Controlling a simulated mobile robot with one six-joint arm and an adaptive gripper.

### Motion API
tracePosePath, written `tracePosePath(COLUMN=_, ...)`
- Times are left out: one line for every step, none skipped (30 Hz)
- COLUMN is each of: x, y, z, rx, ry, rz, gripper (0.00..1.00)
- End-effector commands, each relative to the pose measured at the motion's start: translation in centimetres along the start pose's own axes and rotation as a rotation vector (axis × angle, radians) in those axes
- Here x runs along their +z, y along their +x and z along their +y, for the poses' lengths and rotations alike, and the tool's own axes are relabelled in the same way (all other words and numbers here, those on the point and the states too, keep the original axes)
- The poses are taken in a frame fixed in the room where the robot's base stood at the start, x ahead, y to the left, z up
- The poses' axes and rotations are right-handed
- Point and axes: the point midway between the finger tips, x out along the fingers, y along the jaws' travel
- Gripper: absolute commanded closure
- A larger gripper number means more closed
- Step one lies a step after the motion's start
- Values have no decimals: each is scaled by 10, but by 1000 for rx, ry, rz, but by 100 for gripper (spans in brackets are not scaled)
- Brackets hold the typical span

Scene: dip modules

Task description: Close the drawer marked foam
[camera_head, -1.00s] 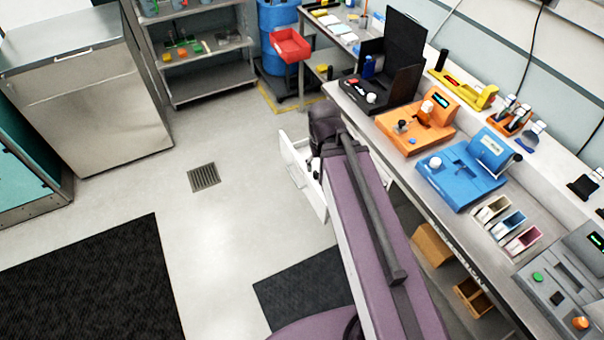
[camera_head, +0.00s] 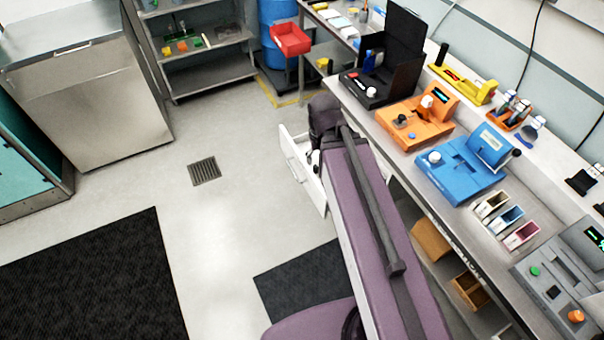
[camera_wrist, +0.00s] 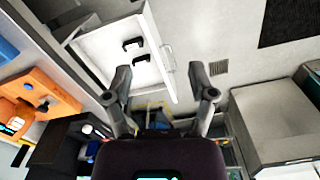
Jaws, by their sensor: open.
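A white drawer (camera_head: 290,151) stands pulled out from under the workbench in the head view. Its label cannot be read, so I cannot tell whether it is the one marked foam. The wrist view shows a white open drawer (camera_wrist: 150,84) with two black items inside and a pale bar handle (camera_wrist: 167,58) on its front. My gripper (camera_wrist: 159,72) is open and empty, its two fingers spread on either side of the drawer's front end in that picture. I cannot tell whether they touch it. In the head view my arm hides most of the gripper and part of the drawer.
The workbench (camera_head: 398,168) runs along the right, with an orange device (camera_head: 418,125) and a blue device (camera_head: 460,172) on top. A steel cabinet (camera_head: 95,110) stands at the left. The floor left of the drawer is clear, with a drain (camera_head: 204,171) and dark mats.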

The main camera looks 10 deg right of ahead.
Motion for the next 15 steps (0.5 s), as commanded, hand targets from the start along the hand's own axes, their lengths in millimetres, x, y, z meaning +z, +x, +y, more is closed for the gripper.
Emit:
tracePosePath(x=0, y=1, z=0, rx=0, ry=0, rz=0, gripper=51)
tracePosePath(x=0, y=2, z=0, rx=0, ry=0, rz=0, gripper=60)
tracePosePath(x=0, y=3, z=0, rx=0, ry=0, rz=0, gripper=72)
tracePosePath(x=0, y=5, z=0, rx=0, ry=0, rz=0, gripper=81)
tracePosePath(x=0, y=7, z=0, rx=0, ry=0, rz=0, gripper=90)
tracePosePath(x=0, y=11, z=0, rx=0, ry=0, rz=0, gripper=100)
tracePosePath(x=0, y=14, z=0, rx=0, ry=0, rz=0, gripper=100)
tracePosePath(x=0, y=17, z=0, rx=0, ry=0, rz=0, gripper=100)
tracePosePath(x=0, y=22, z=0, rx=0, ry=0, rz=0, gripper=100)
tracePosePath(x=0, y=27, z=0, rx=0, ry=0, rz=0, gripper=100)
tracePosePath(x=0, y=31, z=0, rx=0, ry=0, rz=0, gripper=100)
tracePosePath(x=0, y=37, z=0, rx=0, ry=0, rz=0, gripper=100)
tracePosePath(x=0, y=42, z=0, rx=0, ry=0, rz=0, gripper=100)
tracePosePath(x=0, y=47, z=0, rx=0, ry=0, rz=0, gripper=100)
tracePosePath(x=0, y=53, z=0, rx=0, ry=0, rz=0, gripper=100)
